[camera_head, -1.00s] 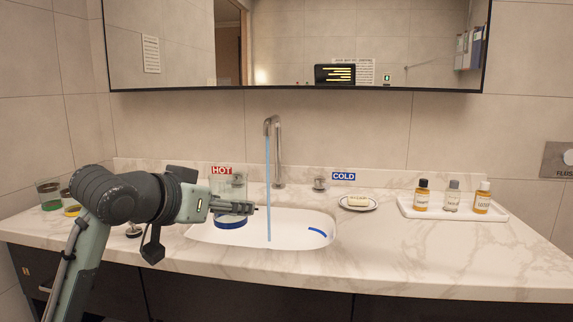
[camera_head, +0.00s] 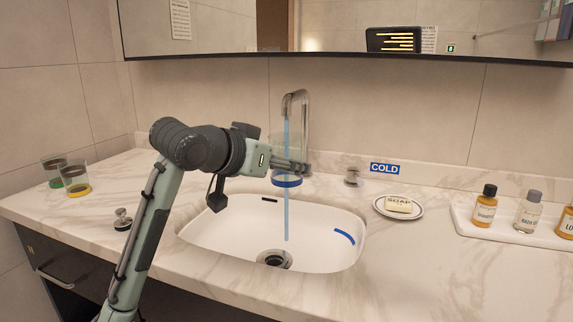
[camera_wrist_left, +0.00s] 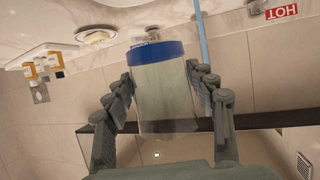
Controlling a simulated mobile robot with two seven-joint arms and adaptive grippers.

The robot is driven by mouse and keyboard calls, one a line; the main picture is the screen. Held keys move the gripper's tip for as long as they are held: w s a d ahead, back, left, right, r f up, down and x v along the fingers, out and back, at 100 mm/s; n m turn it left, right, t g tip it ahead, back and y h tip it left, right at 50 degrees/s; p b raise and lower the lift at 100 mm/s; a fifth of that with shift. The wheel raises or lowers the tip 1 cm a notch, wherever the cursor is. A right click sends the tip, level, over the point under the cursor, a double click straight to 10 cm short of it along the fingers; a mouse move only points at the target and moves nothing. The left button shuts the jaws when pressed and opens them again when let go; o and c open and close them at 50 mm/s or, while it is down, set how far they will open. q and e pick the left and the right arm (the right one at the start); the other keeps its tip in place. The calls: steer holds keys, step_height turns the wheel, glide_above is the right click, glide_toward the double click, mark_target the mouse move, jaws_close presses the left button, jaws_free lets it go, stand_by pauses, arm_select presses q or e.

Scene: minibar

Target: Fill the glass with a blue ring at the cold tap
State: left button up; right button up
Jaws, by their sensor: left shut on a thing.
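My left gripper (camera_head: 300,168) is shut on the glass with a blue ring (camera_head: 287,181), held upright above the back of the sink. The left wrist view shows this clear glass (camera_wrist_left: 163,95) between both fingers; whether water is in it, I cannot tell. A thin blue water stream (camera_head: 286,215) falls from the chrome spout (camera_head: 303,105) to the sink. In the head view it crosses in front of the glass; in the wrist view it runs beside the glass. The cold tap knob (camera_head: 352,176) stands left of the COLD sign (camera_head: 385,168). My right gripper is out of view.
The white sink (camera_head: 215,235) has a drain (camera_head: 275,258). Two more glasses, green-ringed (camera_head: 54,173) and yellow-ringed (camera_head: 77,180), stand at the left. A soap dish (camera_head: 399,214) and a tray (camera_head: 490,232) with bottles are at the right. The HOT sign (camera_wrist_left: 281,12) shows in the wrist view.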

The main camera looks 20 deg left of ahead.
arm_select(q)
steer(key=w+a+f, duration=0.1)
steer(key=w+a, duration=0.1)
steer(key=w, duration=0.5)
steer(key=w+a+f, duration=0.1)
steer(key=w+a, duration=0.1)
steer(key=w, duration=0.5)
steer(key=shift+w+a, duration=0.25)
steer(key=shift+a, duration=0.1)
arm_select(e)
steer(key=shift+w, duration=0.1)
arm_select(q)
steer(key=shift+f, duration=0.1)
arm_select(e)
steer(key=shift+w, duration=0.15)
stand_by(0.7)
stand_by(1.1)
arm_select(q)
steer(key=s+d, duration=0.3)
steer(key=s, duration=0.6)
steer(key=shift+s, duration=0.25)
